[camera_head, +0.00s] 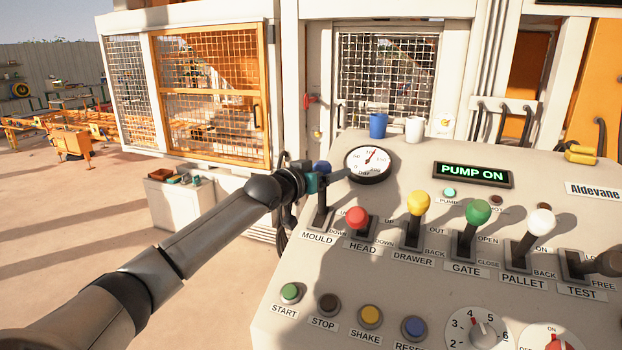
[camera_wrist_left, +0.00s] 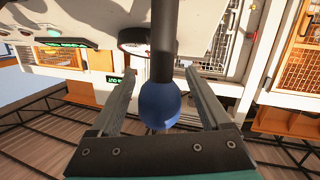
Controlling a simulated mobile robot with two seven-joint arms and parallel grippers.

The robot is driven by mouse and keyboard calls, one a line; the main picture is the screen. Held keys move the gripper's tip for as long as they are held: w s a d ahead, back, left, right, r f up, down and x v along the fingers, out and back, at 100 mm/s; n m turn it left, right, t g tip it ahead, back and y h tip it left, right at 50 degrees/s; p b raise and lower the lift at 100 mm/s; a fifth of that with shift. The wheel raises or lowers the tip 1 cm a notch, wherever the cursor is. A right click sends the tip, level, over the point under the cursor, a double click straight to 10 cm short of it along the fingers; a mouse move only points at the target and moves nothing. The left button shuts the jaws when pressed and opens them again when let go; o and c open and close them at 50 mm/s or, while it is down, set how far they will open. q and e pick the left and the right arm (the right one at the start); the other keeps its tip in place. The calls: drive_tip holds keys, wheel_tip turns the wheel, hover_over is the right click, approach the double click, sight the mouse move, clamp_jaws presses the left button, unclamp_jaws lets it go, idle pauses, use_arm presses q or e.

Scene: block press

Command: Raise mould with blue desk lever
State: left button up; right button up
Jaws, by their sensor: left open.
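The blue-knobbed MOULD lever (camera_head: 322,168) stands at the left end of the control desk (camera_head: 300,260), mostly behind my left gripper (camera_head: 325,178). In the left wrist view its blue ball knob (camera_wrist_left: 159,104) sits between the two open fingers of my left gripper (camera_wrist_left: 160,90), close to the palm. Gaps show on both sides of the knob, so the fingers look apart from it. The dark lever shaft (camera_wrist_left: 162,45) runs away from the knob between the fingers. My right gripper is in neither view.
The red HEAD lever (camera_head: 357,218) stands just right of the MOULD lever. Yellow (camera_head: 419,202), green (camera_head: 478,212) and white (camera_head: 541,221) levers follow. A round gauge (camera_head: 368,164) is close behind my gripper. A blue cup (camera_head: 378,125) and white mug (camera_head: 414,129) stand at the desk's back.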

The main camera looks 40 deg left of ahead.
use_arm(q)
drive_tip(key=s+r+b, duration=0.1)
drive_tip(key=s+b, duration=0.2)
drive_tip(key=s, duration=1.1)
drive_tip(key=shift+s+a+r, duration=0.15)
drive_tip(key=shift+s+r, duration=0.2)
drive_tip(key=shift+r, duration=0.05)
idle(1.0)
drive_tip(key=w+m+b, duration=0.1)
drive_tip(key=w, duration=0.5)
drive_tip(key=w+m+t+y+b, duration=0.1)
drive_tip(key=w+m, duration=0.1)
drive_tip(key=w, duration=0.5)
drive_tip(key=shift+f, duration=0.2)
drive_tip(key=shift+w+f, duration=0.15)
drive_tip(key=shift+w, duration=1)
